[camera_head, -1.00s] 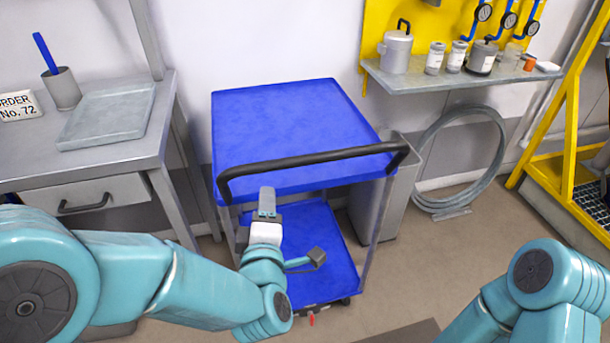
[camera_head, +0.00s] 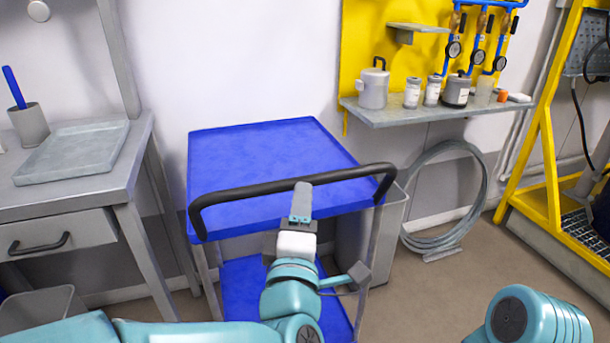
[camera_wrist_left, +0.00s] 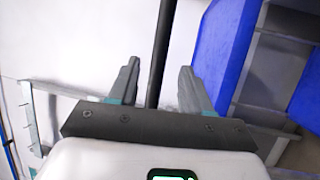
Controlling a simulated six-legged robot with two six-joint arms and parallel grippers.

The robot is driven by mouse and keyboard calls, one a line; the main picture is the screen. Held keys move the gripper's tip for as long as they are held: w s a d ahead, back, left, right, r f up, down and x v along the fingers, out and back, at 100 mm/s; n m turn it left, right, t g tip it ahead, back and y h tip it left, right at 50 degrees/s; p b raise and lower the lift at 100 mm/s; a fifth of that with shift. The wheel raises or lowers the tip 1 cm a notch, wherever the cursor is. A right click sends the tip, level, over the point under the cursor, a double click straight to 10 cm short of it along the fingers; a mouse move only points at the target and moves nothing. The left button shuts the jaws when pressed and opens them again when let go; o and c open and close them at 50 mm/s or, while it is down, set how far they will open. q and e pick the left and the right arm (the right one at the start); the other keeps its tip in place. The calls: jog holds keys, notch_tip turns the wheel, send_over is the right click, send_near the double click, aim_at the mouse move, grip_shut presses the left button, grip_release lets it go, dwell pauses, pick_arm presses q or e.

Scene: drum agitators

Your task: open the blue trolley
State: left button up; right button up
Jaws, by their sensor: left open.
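The blue trolley (camera_head: 265,150) stands against the wall, with a flat blue top and a lower blue shelf (camera_head: 240,285). Its black handle (camera_head: 245,188) runs across the near side of the top. Part of the lower shelf is hidden by my left arm. My right gripper is out of the picture.
A grey table (camera_head: 150,150) with a drawer stands left of the trolley. A grey bin (camera_head: 390,235) stands close behind its right side. A shelf (camera_head: 430,112) with jars, a coiled hose (camera_head: 478,200) and a yellow frame (camera_head: 550,150) are to the right.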

pick_arm(q)
jog(key=x, duration=0.8)
grip_shut()
